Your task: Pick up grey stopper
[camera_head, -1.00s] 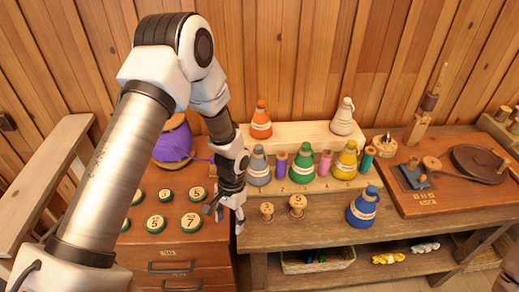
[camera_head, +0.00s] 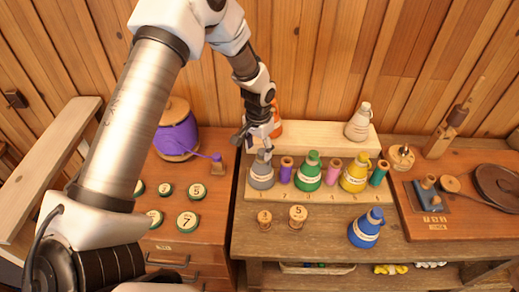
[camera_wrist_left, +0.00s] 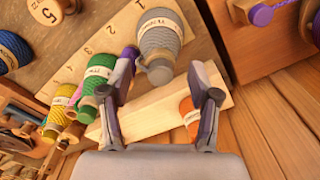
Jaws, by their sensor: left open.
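The grey stopper (camera_wrist_left: 159,74) tops a grey cone-shaped spool with a cream label (camera_wrist_left: 158,37). In the head view this grey spool (camera_head: 261,176) stands upright at the left end of the stepped wooden rack, and my gripper partly covers its top. My left gripper (camera_head: 257,146) is just above and behind it, open and empty, fingers pointing down. In the left wrist view the gripper's fingertips (camera_wrist_left: 162,60) lie on either side of the stopper. Contact cannot be told. My right gripper is not in view.
A purple spool (camera_head: 286,170) and a green cone (camera_head: 308,173) stand close right of the grey one. An orange cone (camera_head: 277,128) stands on the rack's upper step (camera_head: 318,138), partly behind my gripper. A blue cone (camera_head: 366,229) and two small numbered spools stand on the bench in front.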

